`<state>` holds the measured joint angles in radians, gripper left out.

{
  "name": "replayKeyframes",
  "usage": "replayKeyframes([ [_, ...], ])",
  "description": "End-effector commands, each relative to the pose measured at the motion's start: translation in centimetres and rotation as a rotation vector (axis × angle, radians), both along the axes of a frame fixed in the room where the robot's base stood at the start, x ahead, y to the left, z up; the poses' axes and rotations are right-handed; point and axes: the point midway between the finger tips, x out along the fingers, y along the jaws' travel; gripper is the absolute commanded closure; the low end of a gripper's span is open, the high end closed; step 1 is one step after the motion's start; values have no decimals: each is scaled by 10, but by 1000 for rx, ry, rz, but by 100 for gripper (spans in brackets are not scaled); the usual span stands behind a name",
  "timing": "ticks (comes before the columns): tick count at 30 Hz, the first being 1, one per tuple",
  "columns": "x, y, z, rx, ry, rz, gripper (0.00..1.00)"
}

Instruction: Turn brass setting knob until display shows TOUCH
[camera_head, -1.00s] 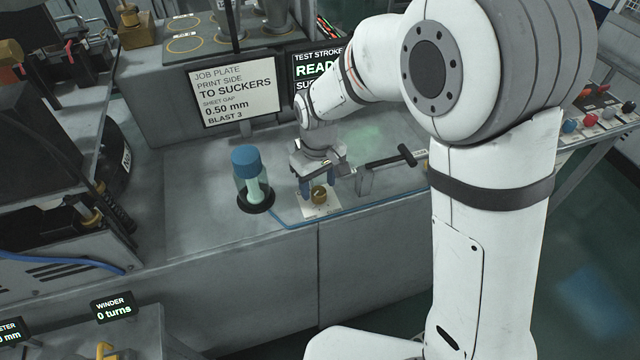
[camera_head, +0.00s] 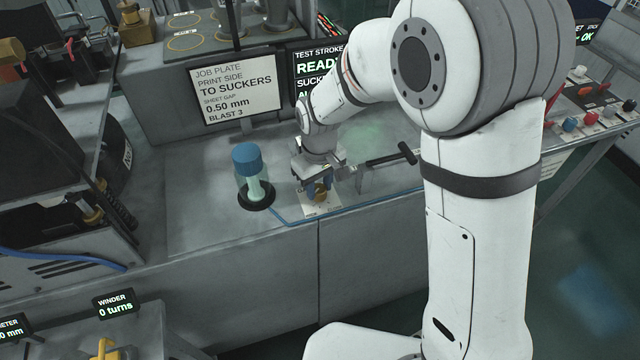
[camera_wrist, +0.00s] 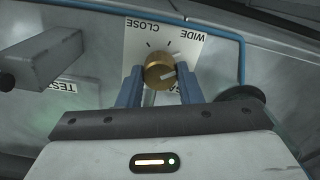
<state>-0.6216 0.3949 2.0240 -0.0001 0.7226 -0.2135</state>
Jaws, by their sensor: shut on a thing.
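The brass setting knob (camera_wrist: 158,72) sits on a white label plate (camera_wrist: 134,48) printed CLOSE and WIDE, upside down in the wrist view. A third label is mostly hidden by a finger. The knob's pale mark points right in that view. My gripper (camera_wrist: 160,78) has its blue fingers on either side of the knob, shut on it. In the head view my gripper (camera_head: 319,185) is over the knob (camera_head: 321,197). The dark display (camera_head: 317,68) reads TEST STROKE and READ, cut off by my arm; its lower line is partly hidden. TOUCH is not readable on it.
A clear jar with a blue cap (camera_head: 247,158) stands left of my gripper. A black T-handle (camera_head: 390,157) is close on the right. A blue hose (camera_head: 370,204) runs along the bench front. A job plate sign (camera_head: 236,88) stands behind.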

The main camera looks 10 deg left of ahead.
Motion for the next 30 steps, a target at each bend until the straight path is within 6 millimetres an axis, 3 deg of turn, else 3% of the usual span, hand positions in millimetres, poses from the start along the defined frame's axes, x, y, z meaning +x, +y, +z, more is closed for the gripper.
replayKeyframes([
  [11,0,0,-1,0,0,-71,91],
  [30,1,0,-1,1,-1,-539,91],
])
